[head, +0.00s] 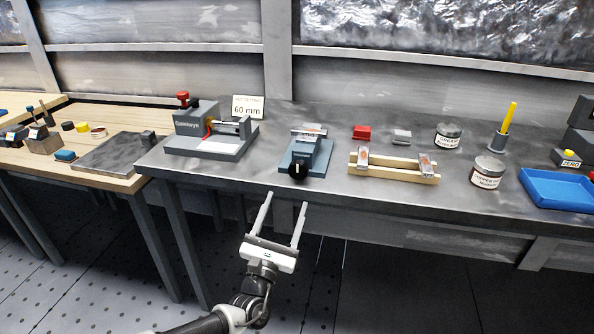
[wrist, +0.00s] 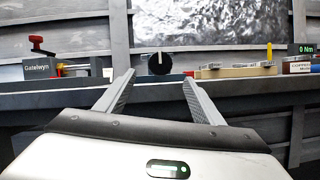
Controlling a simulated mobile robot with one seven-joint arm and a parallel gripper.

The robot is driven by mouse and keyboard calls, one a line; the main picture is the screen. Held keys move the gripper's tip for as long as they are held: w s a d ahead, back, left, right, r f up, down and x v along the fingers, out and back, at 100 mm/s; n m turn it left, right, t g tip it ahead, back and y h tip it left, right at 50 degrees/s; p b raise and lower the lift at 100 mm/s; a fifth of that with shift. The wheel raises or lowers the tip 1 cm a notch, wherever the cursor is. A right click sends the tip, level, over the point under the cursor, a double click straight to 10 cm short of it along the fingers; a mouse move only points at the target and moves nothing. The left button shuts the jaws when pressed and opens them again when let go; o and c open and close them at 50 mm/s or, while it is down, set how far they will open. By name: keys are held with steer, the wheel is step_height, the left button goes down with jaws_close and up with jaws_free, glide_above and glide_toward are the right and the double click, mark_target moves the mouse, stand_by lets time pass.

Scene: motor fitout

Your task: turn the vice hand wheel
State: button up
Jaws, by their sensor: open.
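The vice (head: 306,153) is blue-grey and stands near the front edge of the metal bench. Its black round hand wheel (head: 298,171) faces the front and carries a pale mark. In the wrist view the hand wheel (wrist: 160,63) shows as a dark disc with an upright pale line, just beyond and between my fingertips. My gripper (head: 283,198) is open and empty, in front of the bench edge and short of the wheel. Its two fingers also show in the wrist view (wrist: 158,76), spread to either side of the wheel and not touching it. The wheel hides most of the vice there.
A grey machine with a red knob (head: 183,97) stands left of the vice, by a "60 mm" sign (head: 247,107). A wooden rack (head: 393,174), two jars and a blue tray (head: 557,188) lie to the right. The bench front edge (wrist: 60,100) runs below the wheel.

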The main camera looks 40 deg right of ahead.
mark_target(297, 174)
steer(key=p+x, duration=0.1)
steer(key=x, duration=1.1)
steer(key=shift+f, duration=0.1)
steer(key=c, duration=1)
